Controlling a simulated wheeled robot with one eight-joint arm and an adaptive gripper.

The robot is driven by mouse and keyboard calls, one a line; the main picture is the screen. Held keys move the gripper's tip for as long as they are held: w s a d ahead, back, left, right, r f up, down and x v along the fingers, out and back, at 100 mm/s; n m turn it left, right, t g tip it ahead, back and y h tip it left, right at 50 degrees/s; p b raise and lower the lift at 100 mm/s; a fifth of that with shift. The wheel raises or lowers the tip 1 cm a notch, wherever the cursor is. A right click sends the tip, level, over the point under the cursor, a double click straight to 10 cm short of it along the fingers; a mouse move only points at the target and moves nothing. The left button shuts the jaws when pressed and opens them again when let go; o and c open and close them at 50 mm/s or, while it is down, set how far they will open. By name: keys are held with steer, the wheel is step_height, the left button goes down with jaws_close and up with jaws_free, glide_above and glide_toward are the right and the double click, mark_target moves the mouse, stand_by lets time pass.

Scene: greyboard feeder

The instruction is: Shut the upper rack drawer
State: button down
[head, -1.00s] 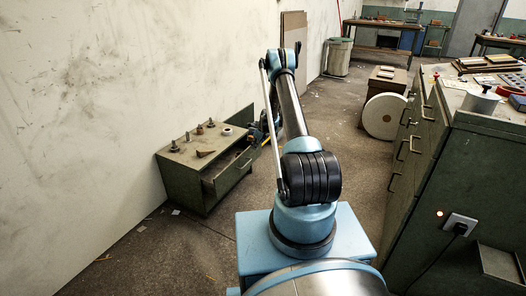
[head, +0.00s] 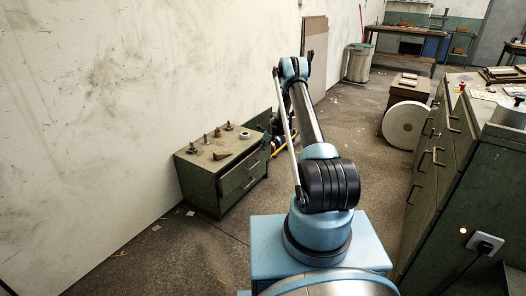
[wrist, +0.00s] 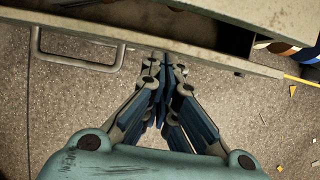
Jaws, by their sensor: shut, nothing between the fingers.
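The low green rack (head: 203,180) stands against the left wall in the head view. Its upper drawer (head: 243,178) looks nearly flush there. In the wrist view a dark narrow gap shows between the drawer front (wrist: 215,57) and the rack top (wrist: 240,12), so the drawer is slightly open. The drawer's bar handle (wrist: 80,62) is to the left of the fingers. My gripper (wrist: 165,62) is shut and empty, its tips at the drawer front, right of the handle; whether they touch is unclear. In the head view my arm mostly hides the gripper.
Small metal parts and a tape roll (head: 245,135) stand on the rack. A yellow strip (wrist: 300,80) lies beside it. A green drawer cabinet (head: 440,165) stands on the right, with a white reel (head: 404,125) behind it.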

steer(key=s+d+r, duration=0.4)
steer(key=d+r, duration=0.1)
steer(key=r, duration=0.2)
steer(key=shift+d+r, duration=0.35)
steer(key=shift+d, duration=0.05)
steer(key=c, duration=2.4)
jaws_free()
steer(key=shift+s+d+r, duration=0.15)
steer(key=shift+s+r, duration=0.05)
steer(key=shift+r, duration=0.4)
steer(key=c, duration=1.9)
jaws_free()
steer(key=shift+r, duration=0.1)
steer(key=shift+o, duration=1.1)
steer(key=shift+s+a+r+n, duration=0.1)
steer(key=shift+s+a+n, duration=0.05)
steer(key=shift+a+n, duration=0.15)
steer(key=s+a+r+n+g+h, duration=0.15)
steer(key=s+a+n, duration=0.25)
steer(key=n, duration=0.5)
steer(key=s+a+r+n, duration=0.2)
steer(key=s+a+n, duration=0.25)
steer(key=n, duration=0.35)
steer(key=x, duration=0.6)
steer(key=w+x, duration=0.1)
steer(key=x, duration=1)
steer(key=shift+w+f, duration=0.2)
steer(key=shift+f, duration=0.15)
